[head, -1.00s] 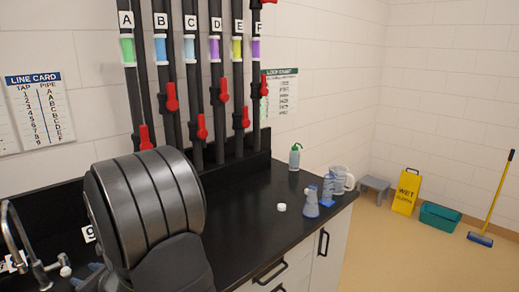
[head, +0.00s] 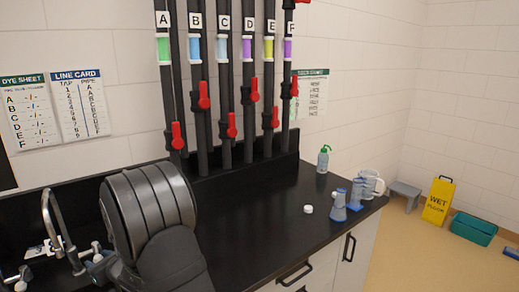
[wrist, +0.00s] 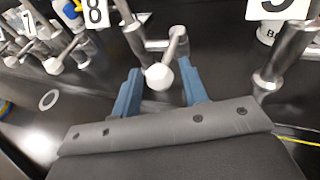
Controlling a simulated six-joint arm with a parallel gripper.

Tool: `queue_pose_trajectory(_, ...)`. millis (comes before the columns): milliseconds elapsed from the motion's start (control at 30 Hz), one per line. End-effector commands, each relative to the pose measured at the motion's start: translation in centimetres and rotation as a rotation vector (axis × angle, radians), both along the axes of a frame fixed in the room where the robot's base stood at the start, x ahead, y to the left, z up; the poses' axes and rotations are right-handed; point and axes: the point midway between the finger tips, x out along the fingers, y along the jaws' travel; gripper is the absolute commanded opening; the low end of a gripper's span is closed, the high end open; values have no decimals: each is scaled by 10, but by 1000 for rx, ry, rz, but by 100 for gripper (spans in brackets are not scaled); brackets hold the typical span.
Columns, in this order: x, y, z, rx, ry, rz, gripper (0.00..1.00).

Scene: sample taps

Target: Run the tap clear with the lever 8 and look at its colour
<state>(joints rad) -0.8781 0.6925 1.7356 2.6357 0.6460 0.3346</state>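In the wrist view a number 8 label (wrist: 95,12) stands beside a metal tap (wrist: 132,35) with a short lever. The lever's pale rounded end (wrist: 160,76) shows between the two blue fingers of my gripper (wrist: 159,68). The fingers are open, with a gap on each side of the pale end; I cannot tell whether either touches it. No running water is visible there. In the head view my wrist hides this tap and most of the gripper.
Other taps flank it, with a cropped number label (wrist: 278,8) on the right. Pipes with red valves (head: 204,95) rise behind.

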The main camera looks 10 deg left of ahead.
Motion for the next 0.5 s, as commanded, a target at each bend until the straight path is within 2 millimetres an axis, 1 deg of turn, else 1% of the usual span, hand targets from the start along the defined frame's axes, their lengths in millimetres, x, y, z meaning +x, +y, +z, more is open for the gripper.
queue_pose_trajectory(133, 1, 3, -1, 1, 0, 0, 40)
queue_pose_trajectory(400, 1, 3, -1, 0, 0, 0, 40)
queue_pose_trajectory(500, 5, 2, -1, 1, 0, -2, 40)
